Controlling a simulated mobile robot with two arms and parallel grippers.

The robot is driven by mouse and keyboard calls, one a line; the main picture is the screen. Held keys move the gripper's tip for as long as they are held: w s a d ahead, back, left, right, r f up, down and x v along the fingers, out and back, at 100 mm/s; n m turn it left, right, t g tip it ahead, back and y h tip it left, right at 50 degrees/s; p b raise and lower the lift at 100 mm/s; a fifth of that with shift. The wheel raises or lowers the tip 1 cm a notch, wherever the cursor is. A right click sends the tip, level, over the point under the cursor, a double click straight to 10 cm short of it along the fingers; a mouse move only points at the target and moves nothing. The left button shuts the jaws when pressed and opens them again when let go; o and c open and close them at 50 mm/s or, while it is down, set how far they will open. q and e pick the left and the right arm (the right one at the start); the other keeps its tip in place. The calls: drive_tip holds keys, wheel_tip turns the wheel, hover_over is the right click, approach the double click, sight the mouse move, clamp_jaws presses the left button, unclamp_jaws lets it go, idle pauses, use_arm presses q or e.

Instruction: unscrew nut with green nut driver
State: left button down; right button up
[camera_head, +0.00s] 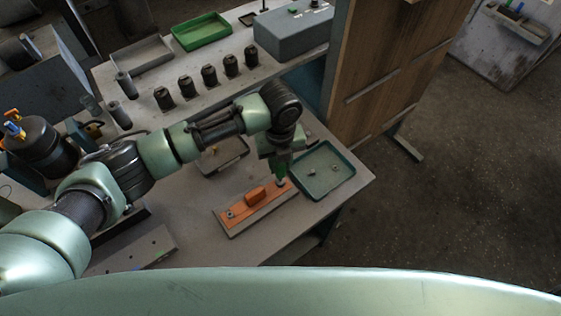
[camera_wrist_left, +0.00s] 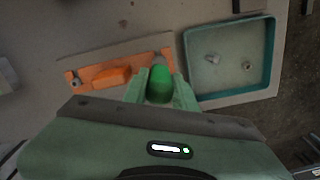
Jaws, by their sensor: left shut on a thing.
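My left gripper (camera_head: 279,166) is shut on the green nut driver (camera_wrist_left: 159,84), which shows between its fingers in the left wrist view. The driver points down over the right end of the orange plate (camera_head: 264,193), where its tip hides what is beneath. I cannot tell whether the tip touches a nut. A nut (camera_head: 230,213) sits at the left end of the orange plate and also shows in the left wrist view (camera_wrist_left: 75,84). An orange block stands in the plate's middle. My right gripper is not in view.
A green tray (camera_head: 350,182) with a few small metal parts lies right of the plate. A smaller tray (camera_head: 241,149) lies behind my left arm. Several dark cylinders (camera_head: 209,76) stand in a row farther back. A wooden panel (camera_head: 385,70) rises at the bench's right.

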use_arm(q)
drive_tip(key=c, duration=2)
unclamp_jaws()
clamp_jaws()
drive_tip(key=shift+r, duration=0.15)
drive_tip(key=shift+r, duration=3.9)
